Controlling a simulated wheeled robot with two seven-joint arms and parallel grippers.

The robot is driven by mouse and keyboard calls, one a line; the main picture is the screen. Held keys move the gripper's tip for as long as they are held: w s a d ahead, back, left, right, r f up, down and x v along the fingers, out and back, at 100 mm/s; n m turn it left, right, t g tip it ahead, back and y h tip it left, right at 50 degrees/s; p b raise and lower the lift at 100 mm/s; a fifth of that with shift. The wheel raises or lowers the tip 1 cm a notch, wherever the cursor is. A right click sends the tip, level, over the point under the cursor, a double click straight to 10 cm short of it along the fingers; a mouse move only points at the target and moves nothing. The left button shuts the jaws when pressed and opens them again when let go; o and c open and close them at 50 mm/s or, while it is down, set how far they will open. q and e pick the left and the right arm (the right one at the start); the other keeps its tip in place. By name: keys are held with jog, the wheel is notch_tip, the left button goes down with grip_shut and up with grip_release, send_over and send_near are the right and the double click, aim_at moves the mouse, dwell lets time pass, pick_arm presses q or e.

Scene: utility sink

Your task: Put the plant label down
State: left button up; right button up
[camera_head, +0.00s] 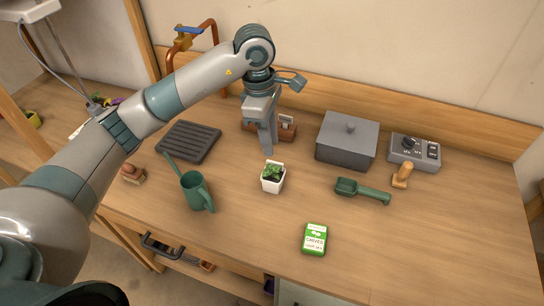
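My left gripper (267,150) points down over the back middle of the bench, behind the white potted plant. Its fingers show edge-on, so I cannot tell whether they are open or shut, or whether anything is between them. A small pale piece, possibly the plant label (286,121), shows just right of the gripper at a low wooden block (289,133). The gripper hides the middle of this block. I cannot tell whether the pale piece touches the gripper. My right gripper is not in view.
A white pot with a plant (272,177) stands in front of the gripper. A green watering can (196,191) and dark slatted tray (189,141) are left. A grey lidded box (347,141), green scoop (362,190) and green seed packet (314,239) are right. The right front bench is clear.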

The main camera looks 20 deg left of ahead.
pick_arm(q)
jog(key=r, duration=0.1)
jog(key=r+b, duration=0.1)
jog(key=r, duration=0.1)
jog(key=shift+a+r, duration=0.2)
jog(key=shift+r, duration=0.1)
